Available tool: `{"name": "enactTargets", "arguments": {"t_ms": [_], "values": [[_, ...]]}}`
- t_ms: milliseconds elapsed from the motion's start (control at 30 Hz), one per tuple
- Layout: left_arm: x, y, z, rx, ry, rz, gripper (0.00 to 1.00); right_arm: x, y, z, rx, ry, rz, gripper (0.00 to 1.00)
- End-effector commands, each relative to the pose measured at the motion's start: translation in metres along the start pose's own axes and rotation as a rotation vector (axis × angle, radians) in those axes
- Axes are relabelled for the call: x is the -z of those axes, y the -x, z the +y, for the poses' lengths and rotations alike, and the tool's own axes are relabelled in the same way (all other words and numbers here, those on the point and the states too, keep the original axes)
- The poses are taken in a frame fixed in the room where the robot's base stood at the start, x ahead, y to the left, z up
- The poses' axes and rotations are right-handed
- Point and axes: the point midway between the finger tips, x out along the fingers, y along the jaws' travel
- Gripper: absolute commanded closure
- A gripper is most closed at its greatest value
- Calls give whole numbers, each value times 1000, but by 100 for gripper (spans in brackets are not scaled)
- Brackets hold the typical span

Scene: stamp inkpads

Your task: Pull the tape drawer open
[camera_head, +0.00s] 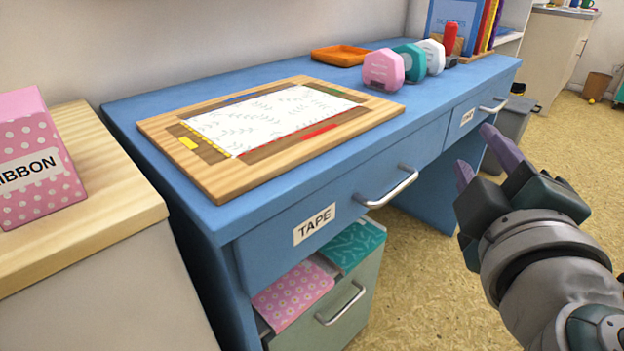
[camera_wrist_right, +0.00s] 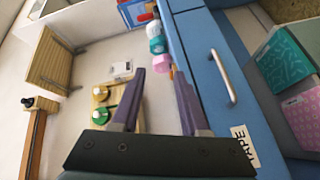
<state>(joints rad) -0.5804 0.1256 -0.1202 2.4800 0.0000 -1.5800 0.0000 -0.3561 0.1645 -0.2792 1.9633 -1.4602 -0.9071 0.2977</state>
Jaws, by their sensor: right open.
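The tape drawer (camera_head: 345,206) is in the front of the blue desk and looks shut. Its white TAPE label (camera_head: 314,223) is at the left and its silver bar handle (camera_head: 388,188) is to the right of it. In the right wrist view the handle (camera_wrist_right: 224,76) and the label (camera_wrist_right: 244,146) show to the right of the fingers. My right gripper (camera_head: 475,152) is open and empty, with purple fingers, to the right of the handle and apart from it. Its fingers (camera_wrist_right: 161,78) also show in the wrist view. My left gripper is not in view.
A wooden board (camera_head: 215,184) with patterned paper and several stamps (camera_head: 383,70) are on the desk. Below the tape drawer, a pulled-out file drawer (camera_head: 350,300) holds pink and teal folders. A second drawer (camera_head: 461,120) is farther right. A pink ribbon box (camera_head: 35,160) stands at left.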

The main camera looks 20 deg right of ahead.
Motion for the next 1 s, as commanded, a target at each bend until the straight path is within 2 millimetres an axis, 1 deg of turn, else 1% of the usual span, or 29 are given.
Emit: {"name": "enactTargets", "arguments": {"t_ms": [33, 100, 200, 300, 433, 567, 667, 900, 1000], "values": [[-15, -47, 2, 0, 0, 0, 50, -10, -3, -46, -20, 28, 31, 55], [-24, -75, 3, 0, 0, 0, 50, -9, -5, -71, -48, 65, 76, 55], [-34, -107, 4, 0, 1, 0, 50, -8, -5, -102, -80, 116, 133, 55], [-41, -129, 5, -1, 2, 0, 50, -6, -5, -124, -102, 155, 177, 55], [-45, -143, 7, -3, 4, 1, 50, -3, -5, -138, -119, 185, 211, 55], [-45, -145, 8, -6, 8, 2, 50, 0, -10, -139, -127, 197, 222, 55], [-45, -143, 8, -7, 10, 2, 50, 4, -22, -136, -128, 197, 223, 55], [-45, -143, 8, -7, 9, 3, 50, 14, -67, -131, -129, 196, 221, 55], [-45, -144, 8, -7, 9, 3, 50, 18, -82, -130, -127, 196, 221, 55]]}}
